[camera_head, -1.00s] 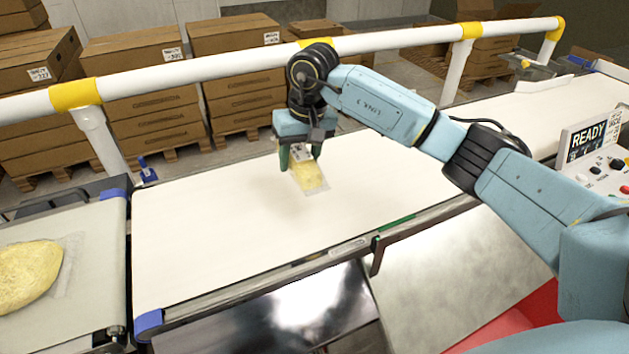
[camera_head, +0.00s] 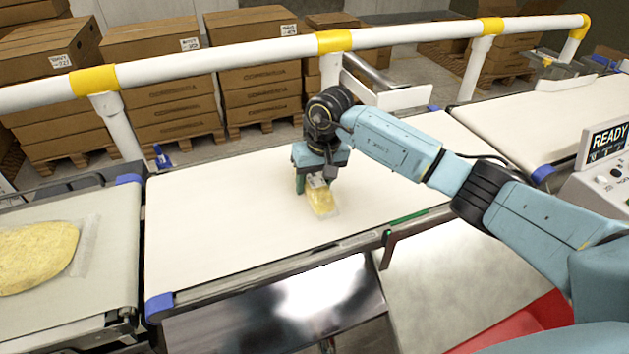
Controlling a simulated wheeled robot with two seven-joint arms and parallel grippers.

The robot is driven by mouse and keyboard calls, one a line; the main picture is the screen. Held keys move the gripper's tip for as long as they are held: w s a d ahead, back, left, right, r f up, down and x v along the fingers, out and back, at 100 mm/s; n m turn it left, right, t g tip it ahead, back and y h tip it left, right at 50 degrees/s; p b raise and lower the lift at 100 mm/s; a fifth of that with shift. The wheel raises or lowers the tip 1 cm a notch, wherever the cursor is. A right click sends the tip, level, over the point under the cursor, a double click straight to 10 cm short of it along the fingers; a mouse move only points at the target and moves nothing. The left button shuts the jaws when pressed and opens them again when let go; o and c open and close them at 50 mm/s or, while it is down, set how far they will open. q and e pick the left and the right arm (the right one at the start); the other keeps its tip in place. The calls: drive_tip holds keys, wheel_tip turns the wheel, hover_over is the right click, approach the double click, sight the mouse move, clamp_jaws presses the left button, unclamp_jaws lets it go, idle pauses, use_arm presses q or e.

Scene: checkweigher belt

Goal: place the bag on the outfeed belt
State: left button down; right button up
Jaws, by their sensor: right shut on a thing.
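The bag (camera_head: 322,203) is small and clear with yellow contents. My right gripper (camera_head: 314,184) is shut on its top end, over the middle white belt (camera_head: 220,237). The bag hangs tilted toward the belt's near side, and I cannot tell whether its lower end touches the surface. The gripper hides its upper part. Another white belt (camera_head: 535,118) runs off to the right beyond a gap, and a grey-white belt (camera_head: 105,265) adjoins on the left. I cannot tell from the picture which is the outfeed belt. My left gripper is not in view.
A larger yellow bag (camera_head: 35,258) lies on the left belt. A white rail (camera_head: 250,55) with yellow joints runs behind the belts, with stacked cartons (camera_head: 255,60) beyond. A control panel (camera_head: 604,160) reading READY stands at the right. The middle belt is otherwise clear.

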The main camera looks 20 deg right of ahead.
drive_tip(key=shift+f, duration=0.15)
drive_tip(key=o, duration=1)
drive_tip(key=shift+o, duration=1.3)
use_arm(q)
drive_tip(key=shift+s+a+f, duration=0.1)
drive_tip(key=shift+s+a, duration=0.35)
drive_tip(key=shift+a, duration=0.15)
use_arm(e)
drive_tip(key=shift+r, duration=0.45)
drive_tip(key=r, duration=0.3)
drive_tip(key=d+r, duration=0.1)
drive_tip(key=r, duration=0.3)
drive_tip(key=s+r, duration=0.1)
drive_tip(key=r, duration=0.2)
drive_tip(key=shift+s+d+r+p, duration=0.1)
drive_tip(key=shift+d+r+p, duration=0.05)
drive_tip(key=shift+r+p, duration=0.2)
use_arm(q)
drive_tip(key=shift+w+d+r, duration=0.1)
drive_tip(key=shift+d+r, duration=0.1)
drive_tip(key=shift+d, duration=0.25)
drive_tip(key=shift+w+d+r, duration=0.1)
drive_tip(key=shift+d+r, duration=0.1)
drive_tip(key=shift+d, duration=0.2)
use_arm(e)
drive_tip(key=shift+s+r, duration=0.1)
drive_tip(key=shift+r, duration=0.2)
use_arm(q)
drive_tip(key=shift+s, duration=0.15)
